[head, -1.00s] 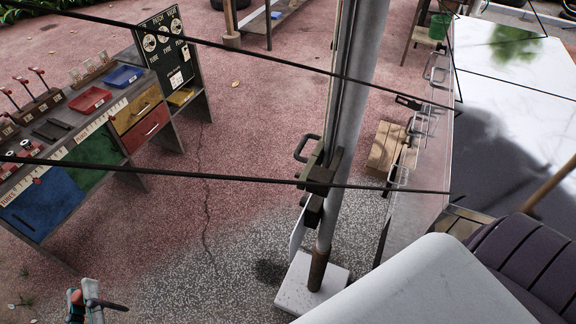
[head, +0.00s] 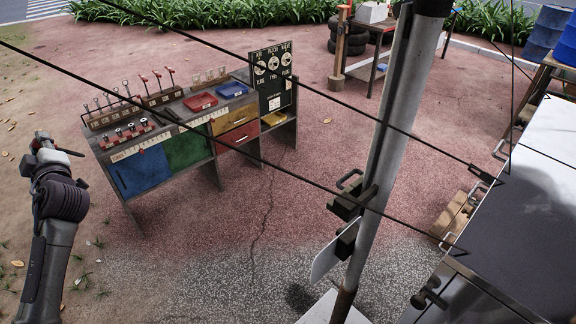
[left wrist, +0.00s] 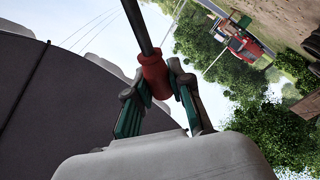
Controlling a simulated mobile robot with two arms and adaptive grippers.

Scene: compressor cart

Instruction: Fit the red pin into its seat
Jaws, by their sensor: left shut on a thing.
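The red pin (left wrist: 154,73) shows in the left wrist view as a red collar on a dark rod that runs up out of the picture. My left gripper (left wrist: 158,100) is shut on the red part, with its green-padded fingers on either side. In the head view my left gripper (head: 44,142) is at the far left, raised, left of the workbench, and a dark rod end sticks out from it to the right. I cannot make out the pin's seat for certain. My right gripper is out of view.
A workbench (head: 217,165) with coloured doors holds racks of red-handled tools, a red tray (head: 200,102) and a blue tray (head: 232,90). A grey pole (head: 385,145) stands right of centre. Dark cables cross the head view. Open paving lies in front of the bench.

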